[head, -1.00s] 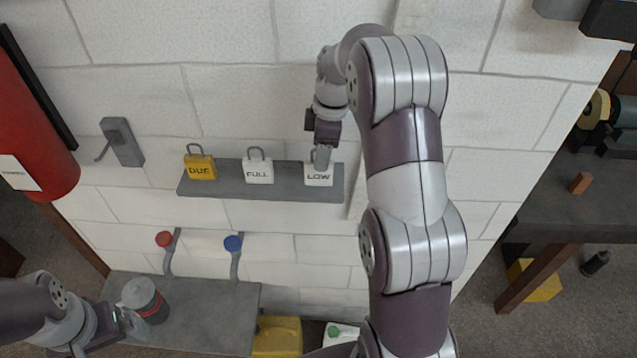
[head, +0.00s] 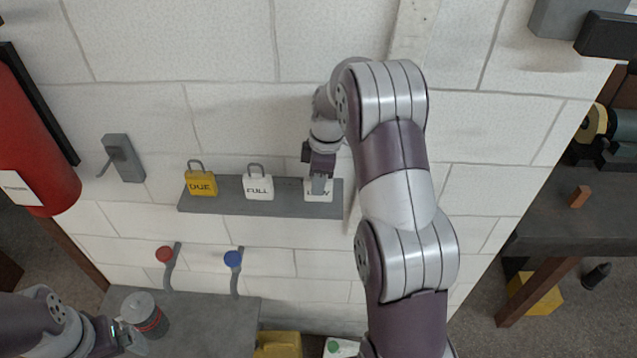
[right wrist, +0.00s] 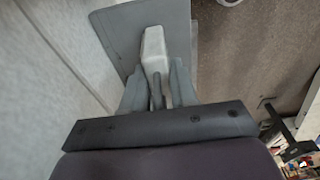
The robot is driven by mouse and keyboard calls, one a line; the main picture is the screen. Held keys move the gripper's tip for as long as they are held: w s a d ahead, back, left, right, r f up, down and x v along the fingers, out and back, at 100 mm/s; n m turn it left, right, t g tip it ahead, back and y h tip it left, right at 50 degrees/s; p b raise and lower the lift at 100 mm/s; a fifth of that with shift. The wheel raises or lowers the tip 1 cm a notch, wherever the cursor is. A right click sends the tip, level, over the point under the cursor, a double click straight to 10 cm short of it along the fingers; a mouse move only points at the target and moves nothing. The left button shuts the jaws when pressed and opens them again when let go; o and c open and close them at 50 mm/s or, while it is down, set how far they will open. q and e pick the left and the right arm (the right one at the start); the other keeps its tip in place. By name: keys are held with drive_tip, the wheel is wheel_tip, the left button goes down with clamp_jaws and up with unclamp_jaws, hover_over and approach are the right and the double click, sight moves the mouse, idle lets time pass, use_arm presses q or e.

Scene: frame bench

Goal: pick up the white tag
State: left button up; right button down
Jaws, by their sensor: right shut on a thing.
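A white tag lettered LOW (head: 313,195) stands at the right end of a narrow grey shelf (head: 230,207) on the wall. My right gripper (head: 320,187) comes down from above and is shut on it, covering its top and part of its lettering. In the right wrist view the white tag (right wrist: 154,47) sits between the two fingers (right wrist: 160,90), over the shelf (right wrist: 120,35). A second white tag, lettered FULL (head: 258,187), stands mid-shelf, and a yellow tag lettered DUE (head: 201,184) stands at the left. My left gripper (head: 128,335) is at lower left; its jaw opening is unclear.
A grey can (head: 144,315) stands on the lower grey surface (head: 210,318) by my left gripper. Red (head: 165,254) and blue (head: 233,258) knobs on hooks are below the shelf. A switch box (head: 123,158) and red cylinder (head: 40,150) are at left, a dark bench (head: 570,225) at right.

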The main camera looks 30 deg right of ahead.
drive_tip(key=shift+r, duration=0.25)
drive_tip(key=r, duration=0.2)
drive_tip(key=s+r, duration=0.1)
drive_tip(key=r, duration=0.1)
drive_tip(key=shift+d+r+b, duration=0.1)
drive_tip(key=shift+b, duration=0.25)
drive_tip(key=s+d+r+p, duration=0.1)
drive_tip(key=s+r+p, duration=0.1)
drive_tip(key=s+r, duration=0.4)
drive_tip(key=s, duration=0.4)
drive_tip(key=shift+s, duration=0.25)
drive_tip(key=shift+r, duration=0.1)
